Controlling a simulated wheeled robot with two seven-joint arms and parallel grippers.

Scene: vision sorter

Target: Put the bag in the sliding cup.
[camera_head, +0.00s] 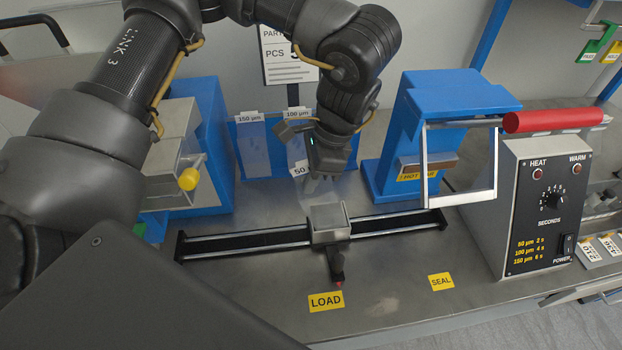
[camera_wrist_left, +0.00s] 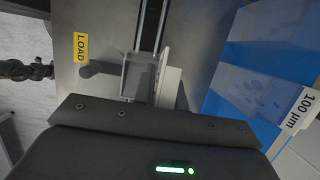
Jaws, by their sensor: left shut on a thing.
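The sliding cup (camera_head: 330,222), a small grey box with an open top, sits mid-rail on the black track and also shows in the left wrist view (camera_wrist_left: 165,85). A dark handle with a red tip sticks out of its front, above the yellow LOAD label. My left gripper (camera_head: 322,180) points down just behind the cup and above the bench, shut on a bag. The bag's white "50" tag (camera_head: 299,169) shows tilted beside the gripper; most of the bag is hidden or too clear to make out. My right gripper is not in view.
A blue rack (camera_head: 240,175) behind holds clear bags tagged 150 µm (camera_head: 252,150) and 100 µm. A blue stand (camera_head: 450,95) marked HOT is to the right, beside a sealer box (camera_head: 540,200) with a red handle. The front bench near the SEAL label (camera_head: 441,281) is clear.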

